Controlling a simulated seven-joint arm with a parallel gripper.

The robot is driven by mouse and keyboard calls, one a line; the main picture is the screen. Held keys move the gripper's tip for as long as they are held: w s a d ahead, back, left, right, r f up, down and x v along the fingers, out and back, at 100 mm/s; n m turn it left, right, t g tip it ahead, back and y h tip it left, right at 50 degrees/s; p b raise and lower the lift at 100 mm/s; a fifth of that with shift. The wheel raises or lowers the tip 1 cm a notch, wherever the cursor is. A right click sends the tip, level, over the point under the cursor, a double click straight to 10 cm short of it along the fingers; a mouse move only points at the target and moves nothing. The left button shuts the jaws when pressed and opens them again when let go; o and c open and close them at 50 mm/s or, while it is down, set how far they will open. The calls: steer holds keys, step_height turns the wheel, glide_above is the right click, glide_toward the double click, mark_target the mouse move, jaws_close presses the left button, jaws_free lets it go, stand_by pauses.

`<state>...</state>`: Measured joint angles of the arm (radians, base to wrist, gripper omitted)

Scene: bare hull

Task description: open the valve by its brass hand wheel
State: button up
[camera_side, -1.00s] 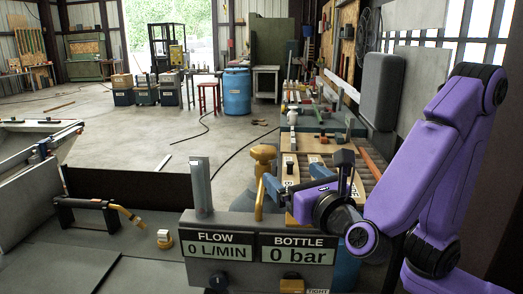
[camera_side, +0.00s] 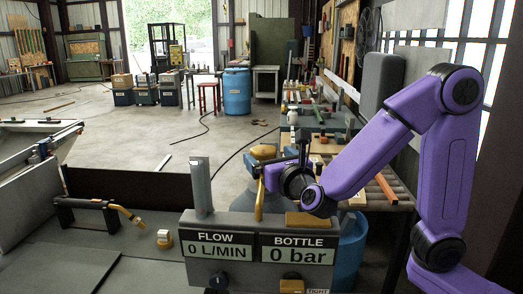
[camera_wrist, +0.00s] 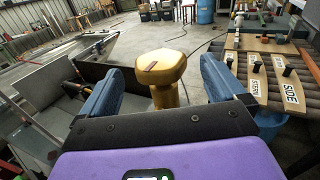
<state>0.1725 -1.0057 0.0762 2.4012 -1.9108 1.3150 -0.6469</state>
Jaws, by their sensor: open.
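The brass hand wheel (camera_side: 264,151) stands on its stem behind the gauge panel in the side view. In the wrist view the wheel (camera_wrist: 160,66) is a faceted gold knob with a dark mark on top. My gripper (camera_side: 267,164) is at the wheel. In the wrist view its two blue fingers stand apart, one on each side of the wheel, with visible gaps. My gripper (camera_wrist: 161,75) is open and holds nothing. In the side view my wrist partly hides the area right of the wheel.
The panel (camera_side: 258,247) reads flow 0 L/MIN and bottle 0 bar. A grey post (camera_side: 200,185) rises at its left. A black handle with a brass hose (camera_side: 95,205) lies further left. A bench (camera_side: 395,185) with labelled boards is at right. Open floor lies behind.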

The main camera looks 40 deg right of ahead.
mark_target(262, 147)
steer(key=shift+x, duration=2.8)
steer(key=shift+c, duration=0.4)
steer(key=c, duration=1)
